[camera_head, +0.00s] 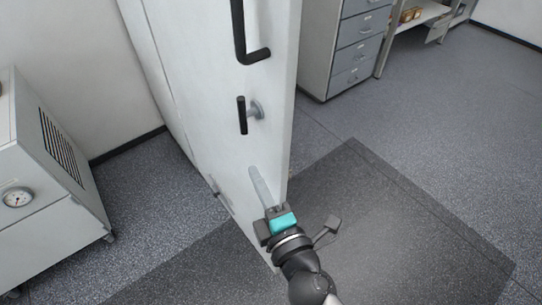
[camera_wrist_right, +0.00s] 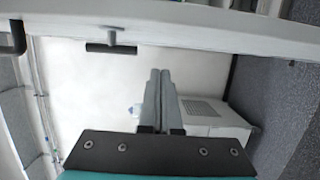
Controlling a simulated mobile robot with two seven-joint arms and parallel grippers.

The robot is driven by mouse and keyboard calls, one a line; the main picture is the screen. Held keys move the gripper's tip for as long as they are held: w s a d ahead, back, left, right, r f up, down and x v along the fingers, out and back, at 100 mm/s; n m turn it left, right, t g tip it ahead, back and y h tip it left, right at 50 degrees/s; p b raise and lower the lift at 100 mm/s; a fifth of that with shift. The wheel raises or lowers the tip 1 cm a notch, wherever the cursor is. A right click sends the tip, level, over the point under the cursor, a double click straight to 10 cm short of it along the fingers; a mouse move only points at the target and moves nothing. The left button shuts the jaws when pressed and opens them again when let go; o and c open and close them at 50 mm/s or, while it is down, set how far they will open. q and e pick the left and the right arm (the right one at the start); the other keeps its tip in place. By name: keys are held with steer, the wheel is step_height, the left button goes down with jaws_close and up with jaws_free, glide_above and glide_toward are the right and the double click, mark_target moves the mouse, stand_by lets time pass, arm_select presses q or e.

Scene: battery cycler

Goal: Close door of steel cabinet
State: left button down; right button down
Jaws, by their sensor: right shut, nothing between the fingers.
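The steel cabinet door (camera_head: 205,75) is a tall pale panel standing upright in the middle of the head view, its narrow edge facing right. It carries a long black handle (camera_head: 241,35) and a smaller black latch handle (camera_head: 242,115) below. My right gripper (camera_head: 257,178) is low by the door, its fingers shut and empty, pointing up in the picture along the door's lower part. Contact with the door cannot be told. In the right wrist view the shut fingers (camera_wrist_right: 156,85) point towards a white surface, with the door (camera_wrist_right: 190,30) crossing the top. My left gripper is not in view.
A grey machine (camera_head: 45,150) with a vent and gauge stands at the left; its vented box also shows in the wrist view (camera_wrist_right: 208,112). A drawer unit (camera_head: 345,50) and a bench (camera_head: 425,12) are at the back right. The dark floor mat (camera_head: 400,220) is clear.

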mark_target(271, 163)
steer(key=shift+w+d+p, duration=0.25)
steer(key=shift+w+d, duration=0.45)
steer(key=shift+w, duration=0.3)
steer(key=shift+w+d+p, duration=0.2)
steer(key=shift+w+d, duration=0.45)
steer(key=shift+w, duration=0.3)
